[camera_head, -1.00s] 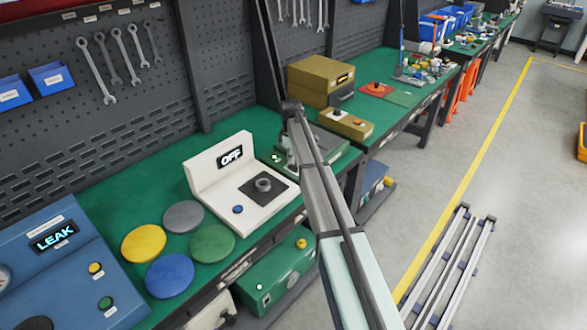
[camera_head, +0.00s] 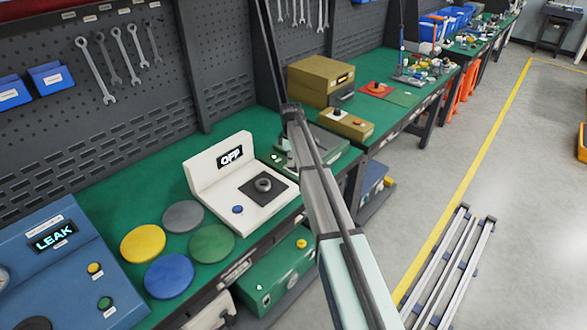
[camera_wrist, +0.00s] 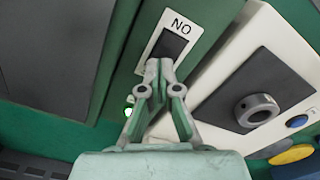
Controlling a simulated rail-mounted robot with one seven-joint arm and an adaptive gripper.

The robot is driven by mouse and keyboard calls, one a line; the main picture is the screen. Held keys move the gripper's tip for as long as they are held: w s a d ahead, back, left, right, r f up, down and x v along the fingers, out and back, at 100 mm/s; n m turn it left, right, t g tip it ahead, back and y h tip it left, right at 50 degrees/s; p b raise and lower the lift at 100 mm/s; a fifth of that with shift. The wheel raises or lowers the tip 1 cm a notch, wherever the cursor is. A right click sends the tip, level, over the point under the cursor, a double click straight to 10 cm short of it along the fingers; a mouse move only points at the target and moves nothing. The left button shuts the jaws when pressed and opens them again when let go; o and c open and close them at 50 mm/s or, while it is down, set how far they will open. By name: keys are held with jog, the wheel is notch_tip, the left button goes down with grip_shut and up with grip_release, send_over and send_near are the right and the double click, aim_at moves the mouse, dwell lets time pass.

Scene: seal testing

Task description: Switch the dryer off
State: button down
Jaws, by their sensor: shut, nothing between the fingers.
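A green unit (camera_head: 330,148), which looks like the dryer, stands on the bench behind the white tester, partly hidden by my arm. In the wrist view its green face (camera_wrist: 205,30) carries a white plate with a dark rocker switch (camera_wrist: 172,42). The plate's lettering looks like ON seen upside down. A small lamp (camera_wrist: 128,112) on the unit glows green. My gripper (camera_wrist: 158,68) is shut and empty, its fingertips over the lower edge of the switch plate. I cannot tell whether they touch it.
The white tester (camera_head: 207,178) with an OFF display and a grey ring (camera_head: 263,185) stands close beside the green unit. Coloured discs (camera_head: 170,275) and a blue LEAK unit (camera_head: 60,265) are nearer. A tan box (camera_head: 348,124) stands beyond.

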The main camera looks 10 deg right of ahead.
jog(key=shift+f, duration=0.3)
jog(key=shift+r, duration=0.15)
jog(key=shift+r+p, duration=1.5)
jog(key=shift+r, duration=1.85)
